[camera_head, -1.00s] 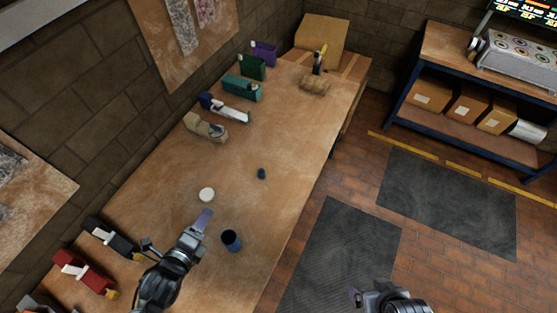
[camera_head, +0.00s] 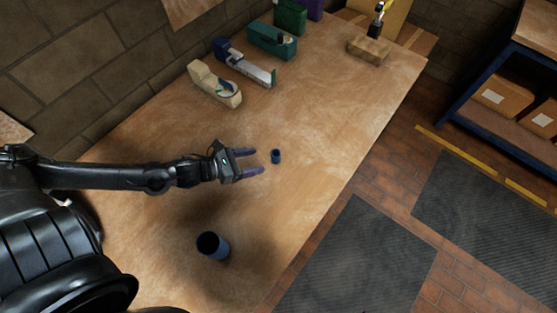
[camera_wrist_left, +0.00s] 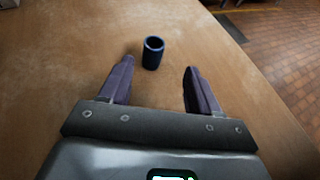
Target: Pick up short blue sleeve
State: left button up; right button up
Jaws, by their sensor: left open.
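The short blue sleeve (camera_head: 276,156) stands upright on the wooden table, just ahead of my left gripper (camera_head: 256,161). In the left wrist view the sleeve (camera_wrist_left: 152,53) is a dark blue hollow cylinder, beyond the fingertips and between their lines, nearer the left finger. My left gripper (camera_wrist_left: 158,72) is open and empty, with its purple fingers apart. A larger blue cylinder (camera_head: 213,246) with an open top stands on the table nearer the camera. My right gripper is out of view.
Tape dispensers stand along the wall side, a beige one (camera_head: 215,84), a blue-grey one (camera_head: 245,64) and a teal one (camera_head: 272,41). A wooden block (camera_head: 369,48) with a tool sits at the far end. The table (camera_head: 320,130) around the small sleeve is clear.

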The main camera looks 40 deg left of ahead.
aim_at(278, 153)
pick_arm(q)
jog(key=shift+w+f, duration=0.25)
jog(key=shift+w, duration=0.15)
jog(key=shift+b+x, duration=0.85)
jog(key=shift+x, duration=1.9)
jog(key=w, duration=0.2)
jog(key=w+d+f, duration=0.1)
jog(key=shift+w+b, duration=0.3)
jog(key=shift+b, duration=0.1)
jog(key=shift+w+d+f, duration=0.15)
jog(key=shift+w, duration=0.15)
jog(key=c, duration=1)
